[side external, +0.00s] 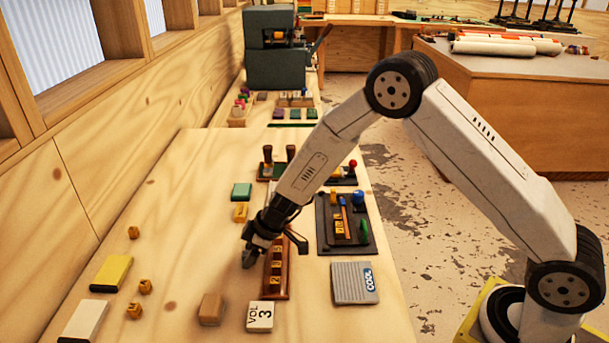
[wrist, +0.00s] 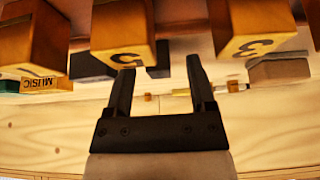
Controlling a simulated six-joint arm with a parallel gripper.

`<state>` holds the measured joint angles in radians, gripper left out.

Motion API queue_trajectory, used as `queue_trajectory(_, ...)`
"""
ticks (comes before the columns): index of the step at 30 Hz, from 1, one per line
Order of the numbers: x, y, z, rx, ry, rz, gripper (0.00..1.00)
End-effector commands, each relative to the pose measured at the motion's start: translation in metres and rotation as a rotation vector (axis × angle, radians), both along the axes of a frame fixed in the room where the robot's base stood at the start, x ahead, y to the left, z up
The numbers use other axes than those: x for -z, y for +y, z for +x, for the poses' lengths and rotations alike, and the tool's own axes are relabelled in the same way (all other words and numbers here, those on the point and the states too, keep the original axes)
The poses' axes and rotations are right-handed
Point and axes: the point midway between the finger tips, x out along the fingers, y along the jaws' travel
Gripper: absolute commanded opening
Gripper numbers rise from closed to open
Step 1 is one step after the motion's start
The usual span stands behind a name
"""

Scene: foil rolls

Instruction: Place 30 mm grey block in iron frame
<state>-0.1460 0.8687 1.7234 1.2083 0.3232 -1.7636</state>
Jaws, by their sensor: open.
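My gripper (side external: 250,258) is low over the bench, beside the left side of a brown wooden rack (side external: 270,292) of small numbered blocks. In the wrist view its two dark fingers (wrist: 160,82) are apart, with nothing held between them. A dark, shallow frame (side external: 323,243) holding small coloured pieces lies to the right of the rack; it may be the iron frame. I cannot pick out the 30 mm grey block for certain.
Numbered wooden blocks (wrist: 122,28) hang close above the fingers in the wrist view, which looks upside down. A tan block (side external: 211,309), a white "VOL 3" block (side external: 260,317) and a grey ribbed "COOL" piece (side external: 355,283) lie nearby.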

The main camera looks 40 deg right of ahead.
Motion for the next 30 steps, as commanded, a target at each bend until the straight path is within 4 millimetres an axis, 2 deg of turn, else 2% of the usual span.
queue_trajectory(2,0.000,0.000,0.000,0.000,0.000,0.000,0.67)
queue_trajectory(6,0.000,0.000,0.000,0.000,0.000,0.000,0.23)
queue_trajectory(8,0.000,0.000,0.000,0.000,0.000,0.000,0.04)
queue_trajectory(9,0.000,0.000,0.000,0.000,0.000,0.000,0.00)
queue_trajectory(23,-0.003,0.000,0.000,0.000,-0.001,0.001,0.00)
queue_trajectory(30,-0.016,0.000,0.001,-0.001,-0.003,0.001,0.00)
